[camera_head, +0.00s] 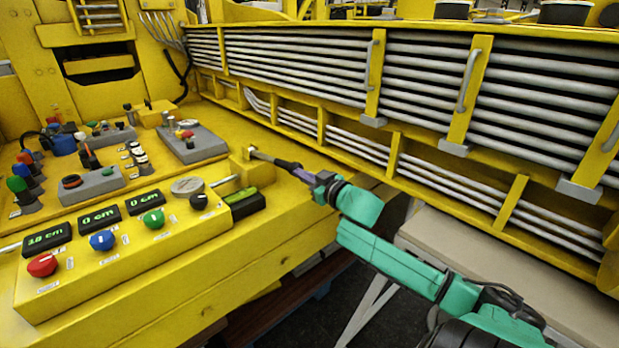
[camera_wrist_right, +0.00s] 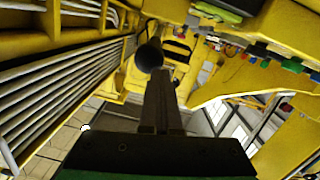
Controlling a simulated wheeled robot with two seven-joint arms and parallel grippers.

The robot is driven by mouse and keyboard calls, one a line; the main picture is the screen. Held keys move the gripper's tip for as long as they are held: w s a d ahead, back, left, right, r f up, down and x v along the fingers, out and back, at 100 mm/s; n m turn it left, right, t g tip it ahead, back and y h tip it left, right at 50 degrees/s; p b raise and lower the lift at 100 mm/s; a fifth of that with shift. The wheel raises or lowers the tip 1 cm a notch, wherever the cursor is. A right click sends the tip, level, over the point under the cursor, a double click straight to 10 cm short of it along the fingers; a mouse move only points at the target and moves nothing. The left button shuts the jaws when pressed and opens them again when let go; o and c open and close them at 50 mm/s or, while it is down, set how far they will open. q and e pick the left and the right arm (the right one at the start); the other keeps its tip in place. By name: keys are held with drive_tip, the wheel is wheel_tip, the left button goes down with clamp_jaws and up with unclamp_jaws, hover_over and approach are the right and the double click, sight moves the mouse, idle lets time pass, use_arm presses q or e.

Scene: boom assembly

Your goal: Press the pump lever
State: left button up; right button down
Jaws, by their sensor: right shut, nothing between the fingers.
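A dark round knob (camera_wrist_right: 149,55), which looks like the lever's end, shows just beyond my right fingertips in the right wrist view. I cannot tell whether they touch it. My right gripper (camera_head: 262,156) is shut and empty, its fingers reaching over a yellow block (camera_head: 249,174) at the console's right end in the head view. It also shows in the right wrist view (camera_wrist_right: 162,88). A grey rod (camera_head: 224,181) runs left from that block. The rest of the lever is hard to make out. My left gripper is not in view.
The yellow console (camera_head: 120,255) carries red, blue, green and black knobs and several displays. A black box with a green top (camera_head: 243,201) sits beside the block. The boom's pipe racks (camera_head: 300,62) stand close behind my right arm.

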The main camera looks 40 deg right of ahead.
drive_tip(key=s, duration=0.3)
drive_tip(key=shift+s+a+r, duration=0.15)
drive_tip(key=shift+s+r, duration=0.15)
drive_tip(key=shift+r, duration=0.1)
idle(0.8)
